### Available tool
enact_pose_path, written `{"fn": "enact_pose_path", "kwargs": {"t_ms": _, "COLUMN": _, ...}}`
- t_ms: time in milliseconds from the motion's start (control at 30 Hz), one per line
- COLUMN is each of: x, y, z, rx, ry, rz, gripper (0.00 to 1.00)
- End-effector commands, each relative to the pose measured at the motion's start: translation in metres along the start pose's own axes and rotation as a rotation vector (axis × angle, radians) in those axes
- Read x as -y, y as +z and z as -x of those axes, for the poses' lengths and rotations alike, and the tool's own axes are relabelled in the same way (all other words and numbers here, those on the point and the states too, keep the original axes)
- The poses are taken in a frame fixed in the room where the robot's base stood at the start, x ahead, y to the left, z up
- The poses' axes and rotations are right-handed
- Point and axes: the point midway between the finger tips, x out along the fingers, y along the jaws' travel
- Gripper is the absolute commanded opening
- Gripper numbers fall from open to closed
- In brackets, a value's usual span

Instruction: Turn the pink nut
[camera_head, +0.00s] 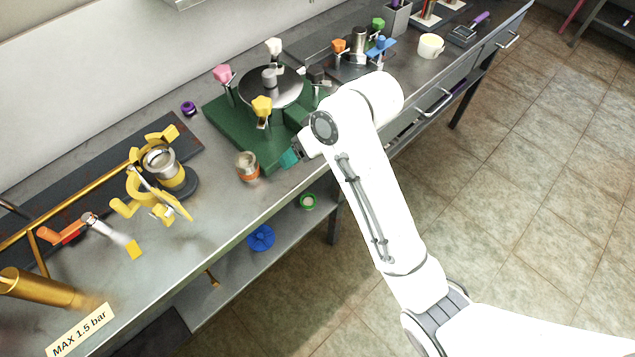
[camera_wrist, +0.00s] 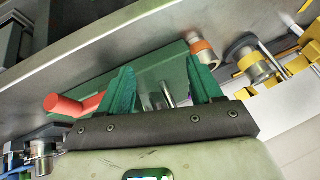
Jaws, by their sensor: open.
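The pink nut (camera_head: 222,74) stands upright at the back left of a green base (camera_head: 222,108) in the head view. The base carries a round dark lid (camera_head: 285,92). My gripper (camera_head: 291,157) is at the front edge of the base, well apart from the pink nut. In the wrist view my gripper (camera_wrist: 162,80) has its two teal fingers spread, with green base surface and a metal rod showing between them. I cannot make out the pink nut in the wrist view.
A yellow nut (camera_head: 261,106) and a white nut (camera_head: 274,46) also stand around the lid. An orange-banded metal cup (camera_head: 248,167) stands left of my gripper. A yellow clamp (camera_head: 155,195) lies farther left. A red cylindrical handle (camera_wrist: 75,105) shows in the wrist view.

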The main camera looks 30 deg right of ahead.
Motion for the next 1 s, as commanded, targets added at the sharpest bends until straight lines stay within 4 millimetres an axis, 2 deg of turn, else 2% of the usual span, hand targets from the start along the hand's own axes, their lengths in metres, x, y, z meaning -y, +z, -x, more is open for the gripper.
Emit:
{"fn": "enact_pose_path", "kwargs": {"t_ms": 33, "x": -0.002, "y": 0.011, "z": -0.005, "rx": 0.008, "ry": 0.003, "rz": -0.008, "gripper": 0.65}}
{"fn": "enact_pose_path", "kwargs": {"t_ms": 200, "x": -0.009, "y": 0.041, "z": -0.015, "rx": 0.031, "ry": 0.023, "rz": -0.034, "gripper": 0.65}}
{"fn": "enact_pose_path", "kwargs": {"t_ms": 400, "x": -0.015, "y": 0.067, "z": -0.021, "rx": 0.052, "ry": 0.044, "rz": -0.056, "gripper": 0.65}}
{"fn": "enact_pose_path", "kwargs": {"t_ms": 600, "x": -0.018, "y": 0.079, "z": -0.023, "rx": 0.061, "ry": 0.055, "rz": -0.065, "gripper": 0.65}}
{"fn": "enact_pose_path", "kwargs": {"t_ms": 1000, "x": -0.019, "y": 0.084, "z": -0.023, "rx": 0.066, "ry": 0.058, "rz": -0.069, "gripper": 0.65}}
